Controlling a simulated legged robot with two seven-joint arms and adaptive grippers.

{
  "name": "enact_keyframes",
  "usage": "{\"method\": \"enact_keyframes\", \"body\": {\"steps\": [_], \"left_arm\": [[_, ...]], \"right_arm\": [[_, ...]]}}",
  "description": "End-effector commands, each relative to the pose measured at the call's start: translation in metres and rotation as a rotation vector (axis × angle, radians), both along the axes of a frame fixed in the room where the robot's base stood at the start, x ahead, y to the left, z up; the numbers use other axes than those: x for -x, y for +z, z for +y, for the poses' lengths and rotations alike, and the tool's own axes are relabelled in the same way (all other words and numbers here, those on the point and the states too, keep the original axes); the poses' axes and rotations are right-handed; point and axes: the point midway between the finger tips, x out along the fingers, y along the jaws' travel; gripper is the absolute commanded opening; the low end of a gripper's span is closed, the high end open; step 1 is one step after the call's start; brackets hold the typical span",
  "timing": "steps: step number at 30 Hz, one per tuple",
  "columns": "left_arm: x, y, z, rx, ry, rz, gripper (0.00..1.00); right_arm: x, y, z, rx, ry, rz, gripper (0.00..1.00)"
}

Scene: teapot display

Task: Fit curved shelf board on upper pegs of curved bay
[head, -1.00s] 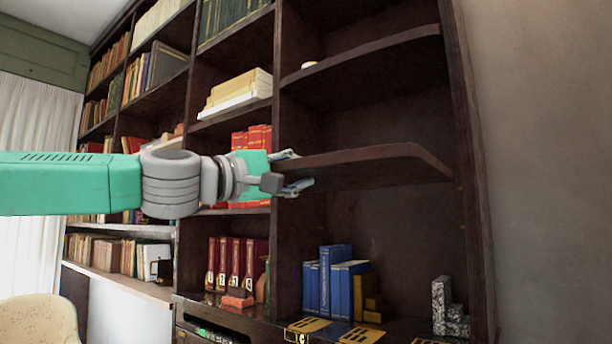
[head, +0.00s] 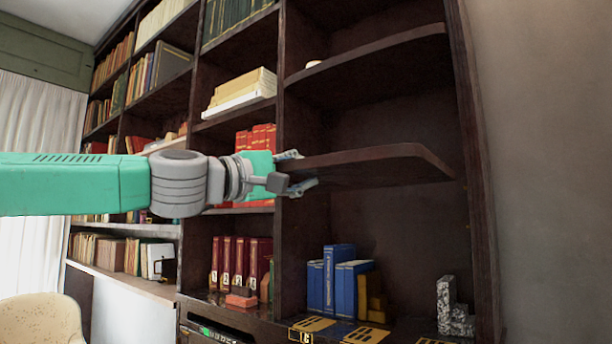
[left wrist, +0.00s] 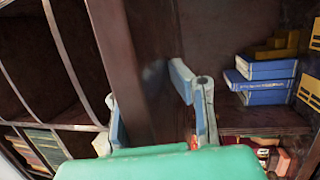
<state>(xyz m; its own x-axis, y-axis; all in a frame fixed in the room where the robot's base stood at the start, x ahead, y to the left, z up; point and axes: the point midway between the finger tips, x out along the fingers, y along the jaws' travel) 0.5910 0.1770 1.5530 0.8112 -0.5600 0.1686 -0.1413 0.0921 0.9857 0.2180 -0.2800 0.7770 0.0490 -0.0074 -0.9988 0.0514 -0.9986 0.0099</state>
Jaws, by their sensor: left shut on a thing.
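The dark brown curved shelf board (head: 375,162) spans the curved bay at mid height in the head view, roughly level. Its right end lies close to the bay's right side panel (head: 480,220); I cannot tell whether they touch. My left gripper (head: 297,170) is shut on the board's left end, one finger above and one below, beside the upright divider. In the left wrist view the dark board (left wrist: 138,75) runs between the fingers. Tiny brass-coloured peg spots show faintly on the right panel below the board's end. Whether the board rests on pegs is hidden. My right gripper is not in view.
A similar curved shelf (head: 370,55) is above the board. Below stand blue books (head: 335,280), yellow blocks (head: 372,300) and a speckled grey stepped block (head: 452,308). The space directly beneath the board is clear.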

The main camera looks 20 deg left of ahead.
Motion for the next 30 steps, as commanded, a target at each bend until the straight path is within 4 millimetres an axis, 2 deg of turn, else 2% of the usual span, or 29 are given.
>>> {"method": "enact_keyframes", "body": {"steps": [19, 30], "left_arm": [[0.003, 0.004, -0.005, -0.003, -0.003, -0.008, 0.00], [0.007, 0.005, -0.014, -0.008, -0.006, -0.009, 0.00]], "right_arm": [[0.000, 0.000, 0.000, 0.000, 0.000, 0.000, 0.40], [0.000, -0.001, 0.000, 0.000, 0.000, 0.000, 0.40]]}}
